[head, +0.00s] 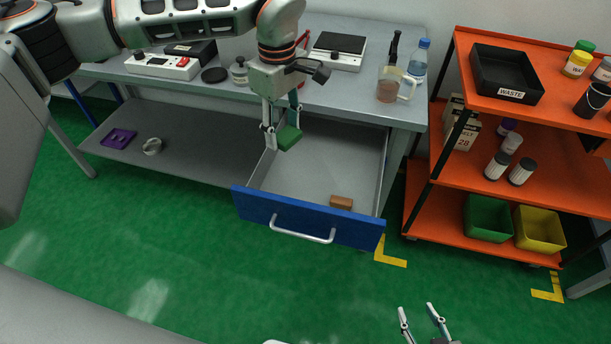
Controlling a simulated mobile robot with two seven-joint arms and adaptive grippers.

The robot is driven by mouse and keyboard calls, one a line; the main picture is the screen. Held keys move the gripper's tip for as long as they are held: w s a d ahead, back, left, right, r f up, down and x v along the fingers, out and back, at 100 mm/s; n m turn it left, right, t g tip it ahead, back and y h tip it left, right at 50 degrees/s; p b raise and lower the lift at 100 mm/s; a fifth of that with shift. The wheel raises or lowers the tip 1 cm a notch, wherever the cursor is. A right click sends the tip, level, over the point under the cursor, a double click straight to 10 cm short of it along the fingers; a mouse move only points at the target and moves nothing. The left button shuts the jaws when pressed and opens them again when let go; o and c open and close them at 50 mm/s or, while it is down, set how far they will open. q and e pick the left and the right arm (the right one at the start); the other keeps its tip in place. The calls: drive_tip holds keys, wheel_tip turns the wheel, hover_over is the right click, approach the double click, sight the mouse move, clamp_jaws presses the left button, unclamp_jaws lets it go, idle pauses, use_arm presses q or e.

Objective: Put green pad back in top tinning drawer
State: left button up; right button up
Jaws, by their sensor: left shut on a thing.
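The green pad (289,138) is a small green block between the fingers of my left gripper (284,132). My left gripper is shut on it and holds it over the left back part of the open drawer. The drawer (309,222) has a blue front with a white bar handle and is pulled out from under the grey bench. A small brown block (341,202) lies in the drawer near its front right. My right gripper (417,312) is at the bottom edge of the picture, low over the green floor, with its fingers apart and nothing between them.
The bench top (222,95) carries a power strip, a scale, a jug (392,86) and a bottle (418,60). A lower shelf (195,135) holds a purple tray. An orange rack (455,185) with bins stands at the right. The floor before the drawer is clear.

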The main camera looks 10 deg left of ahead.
use_arm(q)
drive_tip(key=b, duration=0.1)
hover_over(287, 190)
wheel_tip(287, 190, down, 14)
drive_tip(key=shift+r, duration=0.2)
drive_tip(key=shift+f+b, duration=0.5)
drive_tip(key=shift+f, duration=2)
drive_tip(key=shift+f, duration=0.2)
drive_tip(key=o, duration=1.2)
drive_tip(key=shift+c, duration=0.2)
wheel_tip(287, 190, up, 12)
drive_tip(key=p, duration=0.1)
drive_tip(key=shift+r, duration=0.2)
